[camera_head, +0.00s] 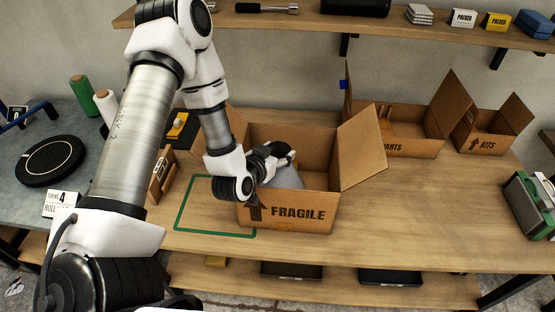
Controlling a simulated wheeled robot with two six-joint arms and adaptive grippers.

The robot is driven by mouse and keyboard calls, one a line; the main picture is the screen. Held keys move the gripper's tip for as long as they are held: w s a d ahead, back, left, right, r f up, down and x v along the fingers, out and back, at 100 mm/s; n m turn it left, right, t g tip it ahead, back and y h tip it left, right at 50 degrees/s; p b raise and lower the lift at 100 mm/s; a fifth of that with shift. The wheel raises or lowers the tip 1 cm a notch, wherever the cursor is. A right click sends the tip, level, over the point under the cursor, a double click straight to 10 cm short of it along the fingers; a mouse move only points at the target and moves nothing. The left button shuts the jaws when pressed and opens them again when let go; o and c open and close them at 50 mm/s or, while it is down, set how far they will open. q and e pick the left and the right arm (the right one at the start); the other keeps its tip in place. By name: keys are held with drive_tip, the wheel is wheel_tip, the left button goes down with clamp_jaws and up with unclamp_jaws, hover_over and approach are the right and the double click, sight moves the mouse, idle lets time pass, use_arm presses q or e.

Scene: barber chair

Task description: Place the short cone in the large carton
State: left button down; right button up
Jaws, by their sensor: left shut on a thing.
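The large open carton (290,212), marked FRAGILE, stands on the wooden bench with its flaps up. My left gripper (278,160) is over the carton's opening, reaching in from the left. It is shut on a pale grey piece, which looks like the short cone (288,178). The piece shows just below the fingers, inside the carton's outline. Its lower part is hidden by the front wall, so I cannot tell whether it touches the carton's floor. My right gripper is not in view.
Smaller open cartons marked PARTS (408,145) and KITS (487,144) stand at the back right. A green outline (190,230) lies left of the large carton. A green-and-grey case (528,205) is at the far right. A shelf (300,20) runs above.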

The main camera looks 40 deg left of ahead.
sight(278, 172)
use_arm(q)
wheel_tip(278, 172, down, 3)
drive_tip(key=shift+r, duration=0.1)
drive_tip(key=shift+f, duration=0.35)
drive_tip(key=shift+f+b, duration=0.35)
drive_tip(key=shift+b, duration=0.15)
drive_tip(key=shift+c, duration=1.4)
unclamp_jaws()
